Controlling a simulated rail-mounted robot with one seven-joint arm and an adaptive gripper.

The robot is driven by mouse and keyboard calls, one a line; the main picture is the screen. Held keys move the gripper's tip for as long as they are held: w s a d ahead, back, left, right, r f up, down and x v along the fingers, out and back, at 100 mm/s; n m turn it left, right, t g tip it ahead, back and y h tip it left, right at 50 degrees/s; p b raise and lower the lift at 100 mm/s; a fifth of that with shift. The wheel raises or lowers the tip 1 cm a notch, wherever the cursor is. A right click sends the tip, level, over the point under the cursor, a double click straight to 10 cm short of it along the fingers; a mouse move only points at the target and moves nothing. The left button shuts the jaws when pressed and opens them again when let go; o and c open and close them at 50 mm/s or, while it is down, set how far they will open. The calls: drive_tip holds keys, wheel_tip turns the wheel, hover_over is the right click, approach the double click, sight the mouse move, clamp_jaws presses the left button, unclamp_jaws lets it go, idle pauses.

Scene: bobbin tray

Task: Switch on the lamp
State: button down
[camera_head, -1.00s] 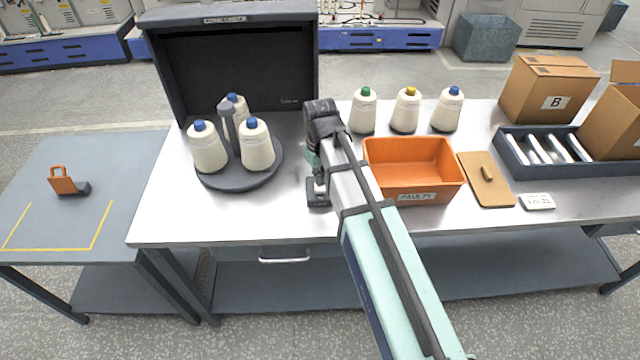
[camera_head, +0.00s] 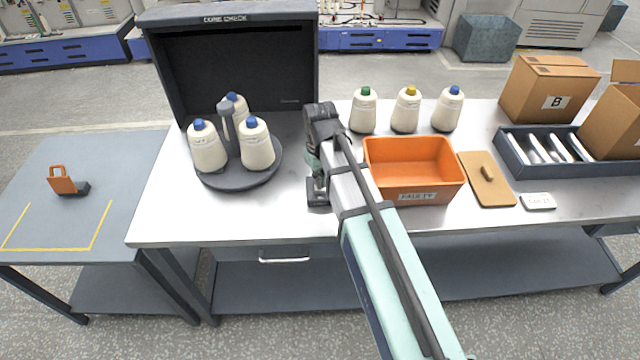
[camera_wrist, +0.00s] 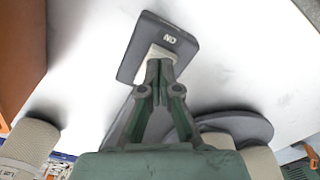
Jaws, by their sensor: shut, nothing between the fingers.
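The lamp's dark booth (camera_head: 160,95), labelled CORE CHECK, stands at the back left of the bench. Its inside looks dark, and I see no clear glow. A small dark switch box (camera_head: 318,201) lies on the bench in front of it, partly hidden by my arm. In the wrist view the switch box (camera_wrist: 185,44) bears the word ON, upside down, and a cream rocker (camera_wrist: 157,53). My gripper (camera_wrist: 160,68) is shut and empty, its fingertips at the rocker and covering part of it. I cannot tell whether they touch. My gripper (camera_head: 319,184) also shows in the head view.
A round grey stand (camera_head: 240,180) with white bobbins is left of my gripper. An orange FAULTY bin (camera_head: 414,195) is close on its right. Several bobbins stand behind the bin. A brown lid (camera_head: 492,193) lies further right. The bench front before the switch box is clear.

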drive_tip(key=shift+f, duration=0.65)
drive_tip(key=shift+r, duration=0.15)
drive_tip(key=shift+r+p, duration=2.4)
drive_tip(key=shift+r, duration=1)
